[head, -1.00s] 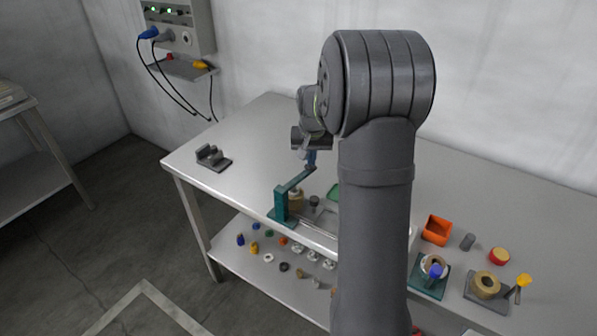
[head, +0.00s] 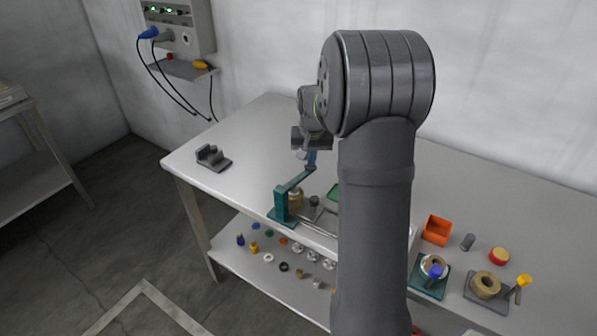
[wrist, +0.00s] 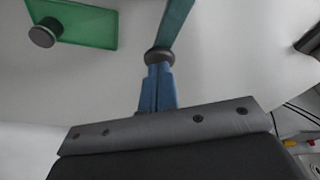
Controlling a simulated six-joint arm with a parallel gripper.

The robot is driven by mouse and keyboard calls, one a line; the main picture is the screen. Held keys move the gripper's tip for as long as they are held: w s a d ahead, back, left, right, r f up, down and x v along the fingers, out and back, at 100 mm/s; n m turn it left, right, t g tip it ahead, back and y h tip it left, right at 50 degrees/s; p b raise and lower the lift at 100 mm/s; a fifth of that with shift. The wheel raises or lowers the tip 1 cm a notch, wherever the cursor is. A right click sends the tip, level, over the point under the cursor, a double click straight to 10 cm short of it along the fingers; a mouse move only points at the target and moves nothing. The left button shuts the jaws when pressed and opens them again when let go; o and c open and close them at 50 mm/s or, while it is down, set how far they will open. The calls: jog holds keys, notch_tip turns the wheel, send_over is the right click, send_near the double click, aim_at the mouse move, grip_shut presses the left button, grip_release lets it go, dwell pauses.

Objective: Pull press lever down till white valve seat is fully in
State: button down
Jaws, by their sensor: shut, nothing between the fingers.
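The teal press lever (head: 295,181) slopes up to the right from its teal base (head: 281,214) on the metal table. A brass-coloured cylinder (head: 296,199) stands under the lever, beside the teal post. My gripper (head: 311,163) is at the lever's raised far end. In the wrist view my blue fingers (wrist: 158,80) are shut with nothing between them, their tips at the dark round knob (wrist: 158,56) on the lever end. The teal lever arm (wrist: 175,22) runs up from that knob. I cannot tell touching from a small gap. I cannot make out the white valve seat.
A green tray (wrist: 85,22) with a dark knobbed part lies near the lever. A grey cradle (head: 213,157) sits on the table's left. An orange box (head: 437,230) and several fixtures stand to the right. Loose parts lie on the lower shelf.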

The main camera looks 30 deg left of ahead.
jog(key=shift+r, duration=2.1)
notch_tip(320, 180, up, 8)
jog(key=shift+f, duration=0.25)
jog(key=shift+f, duration=3.9)
